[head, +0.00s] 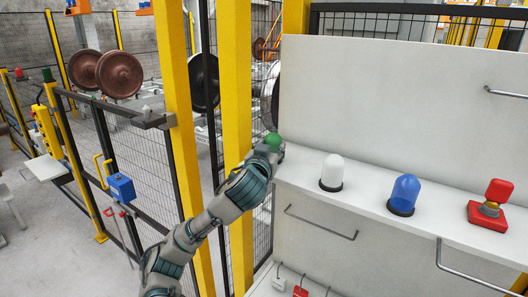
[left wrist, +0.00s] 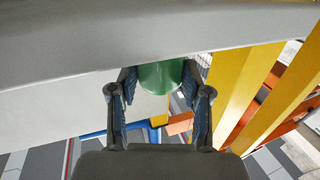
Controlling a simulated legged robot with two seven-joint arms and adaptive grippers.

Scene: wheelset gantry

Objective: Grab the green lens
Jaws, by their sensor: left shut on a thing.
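The green lens (head: 272,141) is at the left end of the white shelf, at the tip of my left arm in the head view. In the left wrist view the green lens (left wrist: 162,76) sits between the two fingers of my left gripper (left wrist: 160,92), against the shelf's underside or edge. My left gripper (head: 266,150) is shut on the lens, a finger on each side. Whether the lens still touches the shelf is not clear. My right gripper is in neither view.
Yellow posts (head: 237,110) and a black mesh fence (head: 140,160) stand close to my left arm. Metal handles (head: 320,222) stick out below the shelf.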

